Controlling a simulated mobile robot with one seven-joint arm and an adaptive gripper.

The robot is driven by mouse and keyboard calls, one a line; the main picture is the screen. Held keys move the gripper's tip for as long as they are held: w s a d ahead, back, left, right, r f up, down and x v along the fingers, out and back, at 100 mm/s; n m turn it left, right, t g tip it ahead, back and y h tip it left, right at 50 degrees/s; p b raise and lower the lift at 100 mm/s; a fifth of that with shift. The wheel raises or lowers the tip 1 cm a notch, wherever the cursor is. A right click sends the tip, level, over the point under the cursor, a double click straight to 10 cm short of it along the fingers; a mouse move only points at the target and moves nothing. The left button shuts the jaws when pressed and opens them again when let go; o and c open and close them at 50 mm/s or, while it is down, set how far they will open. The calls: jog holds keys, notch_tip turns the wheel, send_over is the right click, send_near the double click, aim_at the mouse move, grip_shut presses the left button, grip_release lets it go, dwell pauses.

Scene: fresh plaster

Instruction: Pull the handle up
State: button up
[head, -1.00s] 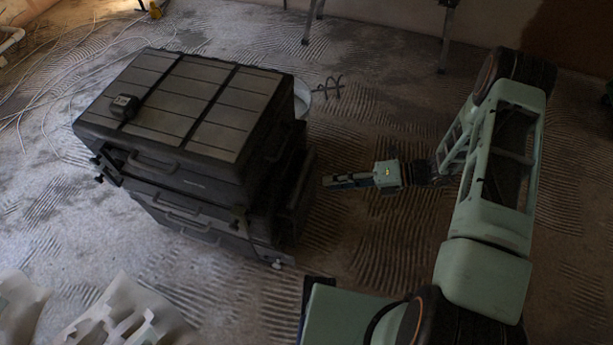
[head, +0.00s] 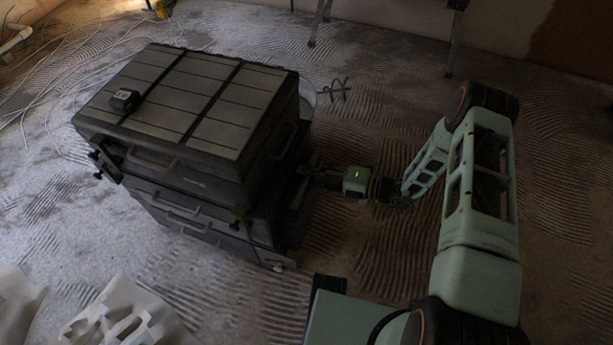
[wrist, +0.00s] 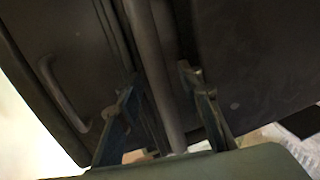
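A dark stacked tool chest (head: 190,105) stands on the floor at left centre in the head view. My gripper (head: 306,172) is at its right side, level with the upper part of the stack. In the wrist view a long dark bar, the handle (wrist: 158,75), runs between the two fingers of my gripper (wrist: 160,85), close in front of the chest's wall. The fingers are apart, one on each side of the bar. The right finger shows a gap to it; whether the left one touches it I cannot tell. In the head view the handle is too dark to make out.
A small black device (head: 125,100) lies on the chest lid. A carrying grip (wrist: 65,92) shows at left in the wrist view. A pale bucket (head: 307,98) stands behind the chest, white crumpled pieces (head: 125,315) lie in front.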

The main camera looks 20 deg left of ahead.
jog(key=shift+a+f, duration=0.1)
jog(key=shift+a, duration=0.35)
jog(key=shift+c, duration=0.3)
grip_shut()
